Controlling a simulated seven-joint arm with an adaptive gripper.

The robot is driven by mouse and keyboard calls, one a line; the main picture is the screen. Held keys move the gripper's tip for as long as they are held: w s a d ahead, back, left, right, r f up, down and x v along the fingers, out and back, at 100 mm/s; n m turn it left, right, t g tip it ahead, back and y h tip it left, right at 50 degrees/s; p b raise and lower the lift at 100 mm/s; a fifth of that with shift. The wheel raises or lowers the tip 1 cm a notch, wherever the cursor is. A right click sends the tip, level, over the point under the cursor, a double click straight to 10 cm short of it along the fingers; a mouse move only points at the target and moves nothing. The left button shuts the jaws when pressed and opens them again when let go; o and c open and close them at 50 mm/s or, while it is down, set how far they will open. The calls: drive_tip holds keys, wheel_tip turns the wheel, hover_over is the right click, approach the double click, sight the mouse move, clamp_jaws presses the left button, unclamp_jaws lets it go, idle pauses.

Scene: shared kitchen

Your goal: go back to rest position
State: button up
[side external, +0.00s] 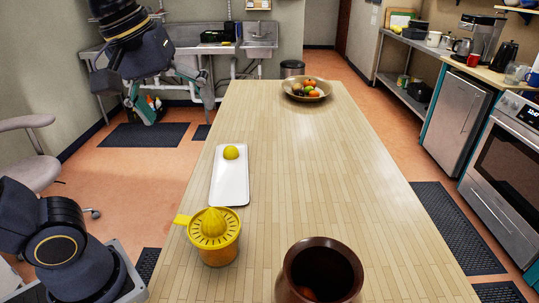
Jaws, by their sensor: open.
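My gripper (178,110) hangs in the air at the upper left, with its fingers pointing down and spread apart. Nothing shows between the fingers. In the picture it lies left of the table's edge and above the white tray (229,187). A yellow lemon-like fruit (231,152) sits at the far end of that tray, apart from my gripper. A yellow citrus juicer (214,238) with a ribbed cone and a side handle stands near the table's left edge.
A brown pot (319,270) stands at the table's near end, with something reddish inside. A fruit bowl (306,90) stands at the far end. The wooden table (325,165) is clear through the middle and right. A grey chair (32,170) is at the left.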

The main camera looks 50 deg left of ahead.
wheel_tip(320, 180, down, 10)
drive_tip(key=s+a+m+t, duration=0.1)
drive_tip(key=s+a+m, duration=0.1)
drive_tip(key=m, duration=0.7)
drive_tip(key=shift+s+a+r+t, duration=0.15)
drive_tip(key=shift+a+r+t, duration=0.05)
drive_tip(key=shift+a+t, duration=0.15)
idle(0.5)
